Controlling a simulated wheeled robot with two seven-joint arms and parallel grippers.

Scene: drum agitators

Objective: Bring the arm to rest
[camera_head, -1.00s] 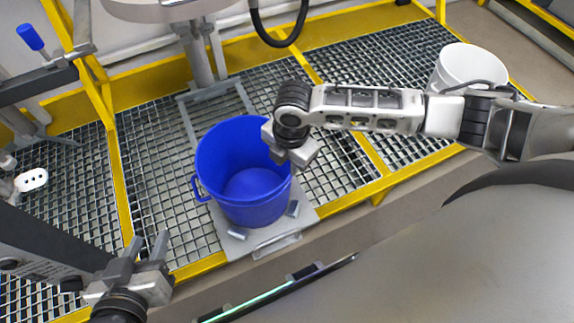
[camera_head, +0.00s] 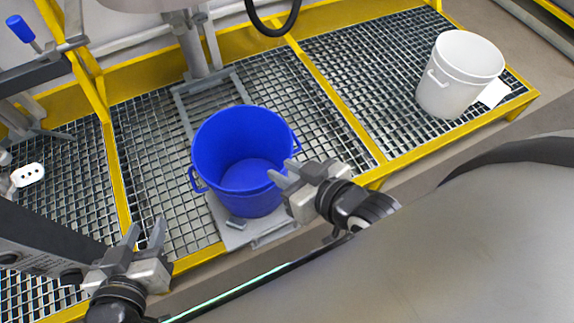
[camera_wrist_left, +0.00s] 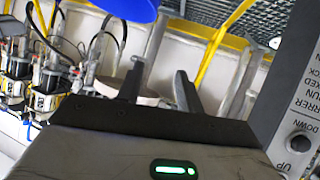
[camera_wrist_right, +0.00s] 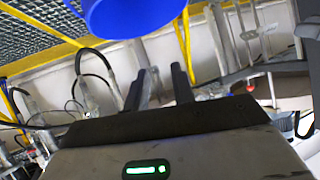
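My right gripper (camera_head: 280,179) is open and empty, just right of the blue bucket (camera_head: 209,160) in the head view. Its fingers (camera_wrist_right: 153,88) stand apart in the right wrist view, with the blue bucket (camera_wrist_right: 128,14) above them. Whether a fingertip touches the bucket is hard to tell. My left gripper (camera_head: 145,236) is open and empty at the lower left of the head view, beside the dark control panel. Its fingers (camera_wrist_left: 158,88) are also apart in the left wrist view. My right arm is folded low, close to my body.
The blue bucket stands upright on a grey plate (camera_head: 230,238) on the grating. A white bucket (camera_head: 455,82) stands on the right grating. Yellow rails (camera_head: 340,105) divide the gratings. A dark control panel (camera_head: 38,242) stands at the left. The right grating's middle is clear.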

